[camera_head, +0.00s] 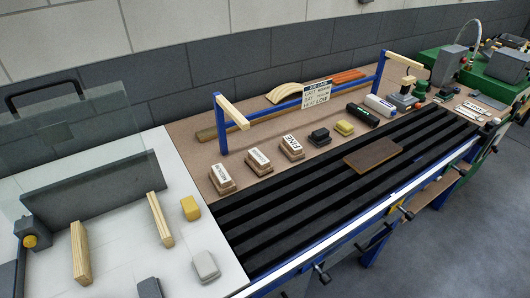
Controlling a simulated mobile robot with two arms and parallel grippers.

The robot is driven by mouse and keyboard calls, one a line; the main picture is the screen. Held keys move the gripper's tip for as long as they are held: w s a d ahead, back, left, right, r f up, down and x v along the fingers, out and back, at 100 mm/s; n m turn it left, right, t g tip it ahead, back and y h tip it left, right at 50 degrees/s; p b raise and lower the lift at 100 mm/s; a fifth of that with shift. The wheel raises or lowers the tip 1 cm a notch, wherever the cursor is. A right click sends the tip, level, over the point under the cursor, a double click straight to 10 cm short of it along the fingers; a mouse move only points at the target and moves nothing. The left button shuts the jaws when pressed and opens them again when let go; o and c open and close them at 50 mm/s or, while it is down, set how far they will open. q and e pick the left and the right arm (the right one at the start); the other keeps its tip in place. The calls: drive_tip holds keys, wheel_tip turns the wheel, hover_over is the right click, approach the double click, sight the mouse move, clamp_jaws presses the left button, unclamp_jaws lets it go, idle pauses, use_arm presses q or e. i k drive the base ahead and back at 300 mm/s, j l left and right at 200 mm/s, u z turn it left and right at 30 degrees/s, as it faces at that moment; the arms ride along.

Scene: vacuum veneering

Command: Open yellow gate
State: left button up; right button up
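I see no clear yellow gate in the head view. A yellow round knob (31,241) sits on a dark upright bracket (22,262) at the far left, by a clear panel (75,135) with a black handle (44,93). A blue frame (300,101) stands on the brown bench, with a pale wooden bar (231,111) at its left post and another pale bar (404,61) at its right post. Neither of my grippers shows.
The white table (115,250) holds wood blocks (80,251), a yellow block (190,207) and a grey block (206,265). Labelled sanding blocks (257,161) line the slatted black bed (300,210), where a brown board (373,153) lies. Green machinery (505,88) stands far right. Grey floor at right is clear.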

sight(410, 216)
drive_tip(key=z, duration=1.2)
